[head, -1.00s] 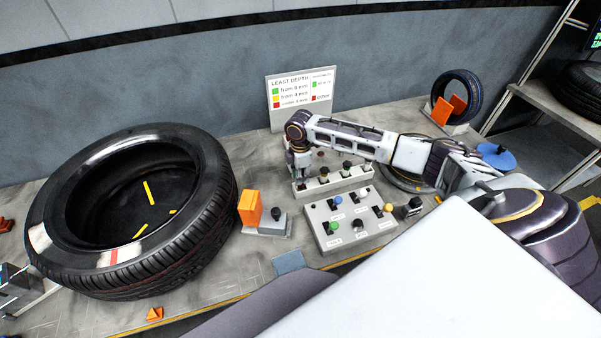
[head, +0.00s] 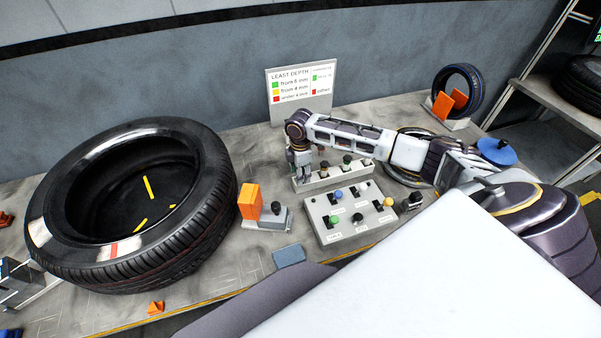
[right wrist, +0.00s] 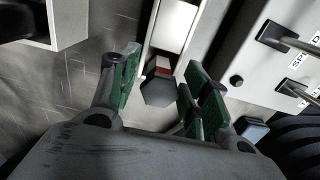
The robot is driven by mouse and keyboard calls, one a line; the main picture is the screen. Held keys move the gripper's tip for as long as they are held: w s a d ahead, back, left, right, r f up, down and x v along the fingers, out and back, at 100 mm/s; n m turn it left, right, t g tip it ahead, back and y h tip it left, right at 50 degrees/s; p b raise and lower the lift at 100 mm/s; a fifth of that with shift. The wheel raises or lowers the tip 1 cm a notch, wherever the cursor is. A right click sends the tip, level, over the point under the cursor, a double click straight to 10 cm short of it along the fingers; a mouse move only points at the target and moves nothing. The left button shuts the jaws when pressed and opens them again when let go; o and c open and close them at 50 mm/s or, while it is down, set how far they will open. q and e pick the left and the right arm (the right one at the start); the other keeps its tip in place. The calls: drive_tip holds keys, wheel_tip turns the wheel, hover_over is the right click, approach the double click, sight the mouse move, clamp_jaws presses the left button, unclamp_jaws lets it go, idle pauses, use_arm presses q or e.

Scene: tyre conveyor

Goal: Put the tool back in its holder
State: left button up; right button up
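The holder (head: 335,180) is a pale block on the bench with several dark-topped tools standing in a row. My right gripper (head: 301,174) is at its left end, fingers pointing down. In the right wrist view, its green-padded fingers (right wrist: 162,92) stand apart on either side of a tool with a dark six-sided cap (right wrist: 158,91) and a red band. Gaps show between the cap and both pads. The tool appears to stand at the pale holder slot (right wrist: 168,38); its lower end is hidden. My left gripper is not recognisable in these views.
A grey button panel (head: 352,212) stands in front of the holder. A large tyre (head: 200,245) lies at left, with an orange block (head: 249,201) beside it. A sign board (head: 302,92) stands behind. A small tyre (head: 474,85) stands at back right.

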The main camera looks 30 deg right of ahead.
drive_tip(key=shift+r, duration=0.15)
wheel_tip(320, 180, up, 12)
idle(1.0)
drive_tip(key=shift+f, duration=0.2)
idle(0.4)
